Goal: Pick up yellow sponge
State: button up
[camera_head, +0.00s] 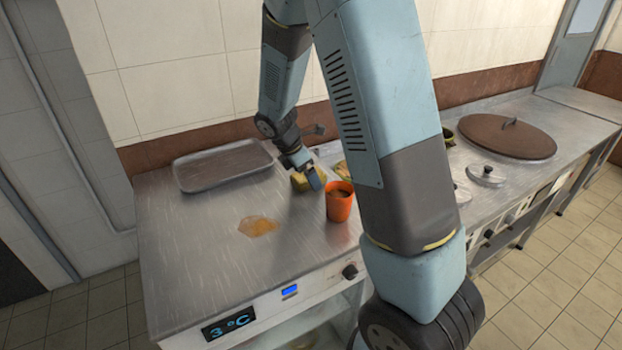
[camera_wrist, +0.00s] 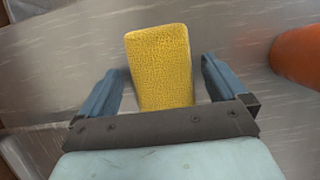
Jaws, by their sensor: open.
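The yellow sponge (camera_wrist: 160,62) lies on the metal counter in the wrist view, with its near end between the two blue fingers of my gripper (camera_wrist: 163,88). The fingers are open, with a gap on each side of the sponge. In the head view the sponge (camera_head: 300,181) shows partly, behind and beside my gripper (camera_head: 314,180). My gripper is low over the counter there. Whether the fingers touch the counter cannot be told.
An orange cup (camera_head: 340,203) stands close to the right of the sponge; it also shows in the wrist view (camera_wrist: 298,55). A grey tray (camera_head: 222,166) lies at the back left. An orange-yellow spill (camera_head: 258,226) is on the counter (camera_head: 200,265). A large brown lid (camera_head: 506,136) lies far right.

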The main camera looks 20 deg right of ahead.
jog(key=c, duration=1.1)
jog(key=shift+r, duration=0.55)
jog(key=shift+c, duration=0.2)
notch_tip(320, 180, up, 3)
jog(key=shift+s+f, duration=0.15)
jog(key=shift+f, duration=0.05)
jog(key=s+r, duration=0.9)
jog(key=s, duration=0.4)
jog(key=shift+s+r, duration=0.2)
jog(key=shift+s, duration=0.15)
jog(key=shift+d, duration=0.1)
